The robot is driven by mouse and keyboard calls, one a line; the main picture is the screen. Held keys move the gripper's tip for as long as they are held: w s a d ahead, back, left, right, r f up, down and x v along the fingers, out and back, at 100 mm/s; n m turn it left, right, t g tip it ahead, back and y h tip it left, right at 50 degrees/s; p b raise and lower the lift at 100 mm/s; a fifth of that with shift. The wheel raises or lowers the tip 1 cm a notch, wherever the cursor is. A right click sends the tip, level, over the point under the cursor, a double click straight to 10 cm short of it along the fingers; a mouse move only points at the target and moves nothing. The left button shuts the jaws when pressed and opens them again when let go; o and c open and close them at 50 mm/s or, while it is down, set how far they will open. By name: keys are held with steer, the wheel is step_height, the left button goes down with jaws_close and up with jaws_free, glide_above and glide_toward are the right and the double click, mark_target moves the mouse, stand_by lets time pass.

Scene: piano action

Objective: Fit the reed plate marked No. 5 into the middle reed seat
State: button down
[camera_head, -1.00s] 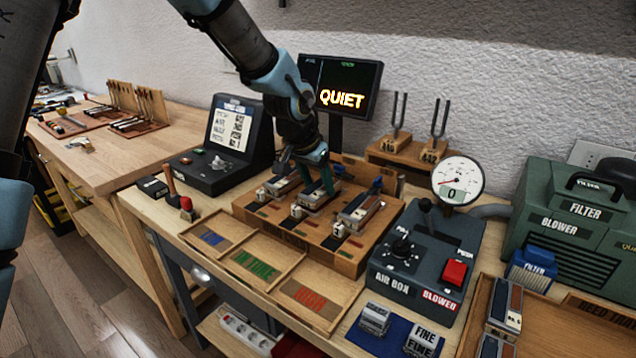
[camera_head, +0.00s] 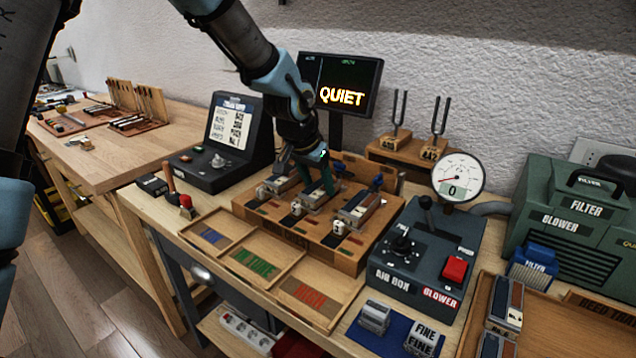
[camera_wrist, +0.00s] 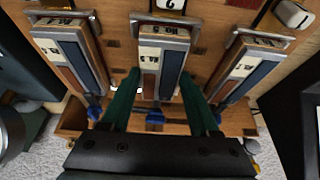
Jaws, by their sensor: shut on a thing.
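My gripper (camera_wrist: 160,78) has its two green fingers shut on the sides of the middle reed plate (camera_wrist: 171,69). This plate has one blue strip and a pale label that looks like a No. 5, though it is blurred. It lies in line with the middle reed seat of the wooden block (camera_head: 345,258); I cannot tell whether it is fully down. In the head view my gripper (camera_head: 313,183) is over the middle of the block, and the plate (camera_head: 318,198) shows below the fingers.
Similar plates lie in the left seat (camera_wrist: 72,52) and right seat (camera_wrist: 247,67), close beside my fingers. The air box (camera_head: 425,255) stands right of the block. Sorting trays (camera_head: 255,262) lie in front. A screen (camera_head: 342,90) behind reads QUIET, and the gauge (camera_head: 457,178) reads 0.

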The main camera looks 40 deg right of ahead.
steer(key=shift+c, duration=0.2)
jaws_free()
steer(key=b+v, duration=0.1)
steer(key=v, duration=1)
steer(key=shift+f, duration=0.1)
stand_by(0.4)
